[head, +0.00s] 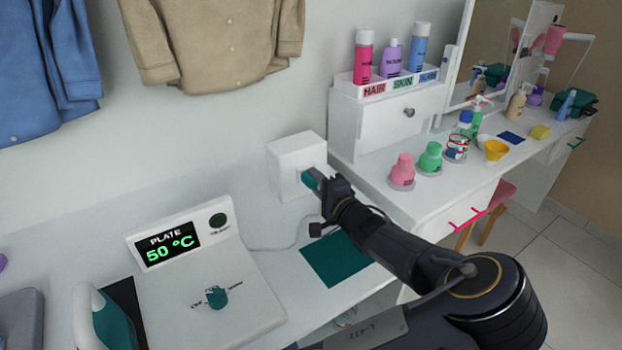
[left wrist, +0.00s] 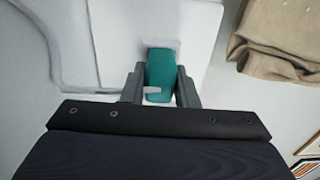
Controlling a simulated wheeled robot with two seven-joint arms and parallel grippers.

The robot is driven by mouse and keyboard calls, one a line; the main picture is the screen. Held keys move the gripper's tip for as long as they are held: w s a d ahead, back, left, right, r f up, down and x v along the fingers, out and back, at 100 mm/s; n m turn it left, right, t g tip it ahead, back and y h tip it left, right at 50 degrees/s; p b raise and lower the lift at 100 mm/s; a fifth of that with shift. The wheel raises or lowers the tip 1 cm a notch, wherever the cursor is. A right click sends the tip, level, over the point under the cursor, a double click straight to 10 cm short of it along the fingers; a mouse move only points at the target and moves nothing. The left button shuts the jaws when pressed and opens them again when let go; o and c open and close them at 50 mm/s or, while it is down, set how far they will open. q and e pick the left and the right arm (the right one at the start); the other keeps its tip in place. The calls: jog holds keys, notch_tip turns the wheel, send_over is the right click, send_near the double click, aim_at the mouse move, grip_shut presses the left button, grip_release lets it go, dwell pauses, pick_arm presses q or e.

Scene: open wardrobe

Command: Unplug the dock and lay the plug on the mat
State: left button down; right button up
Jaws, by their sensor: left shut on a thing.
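The teal plug (head: 312,178) is at the face of the white socket box (head: 290,152) by the wall; I cannot tell how deep it sits. My left gripper (head: 322,183) is shut on the plug. In the left wrist view the plug (left wrist: 160,72) is between both fingers (left wrist: 160,88), its far end against a pale socket face. The white dock (head: 205,290) stands front left, its display lit with "PLATE 50 °C". A thin pale cord (head: 275,248) runs from behind it toward the plug. The dark teal mat (head: 336,262) lies bare below my left arm. My right gripper is out of view.
A teal and white iron (head: 108,322) stands left of the dock. The white vanity (head: 385,150) on the right holds several bottles, cups and a mirror. Shirts (head: 215,40) hang above. My left forearm passes close to the vanity's front edge.

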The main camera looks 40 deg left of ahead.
pick_arm(q)
jog(key=shift+v, duration=1.2)
dwell(0.8)
jog(key=shift+d, duration=0.15)
jog(key=shift+p+v, duration=0.45)
jog(key=shift+v, duration=1.45)
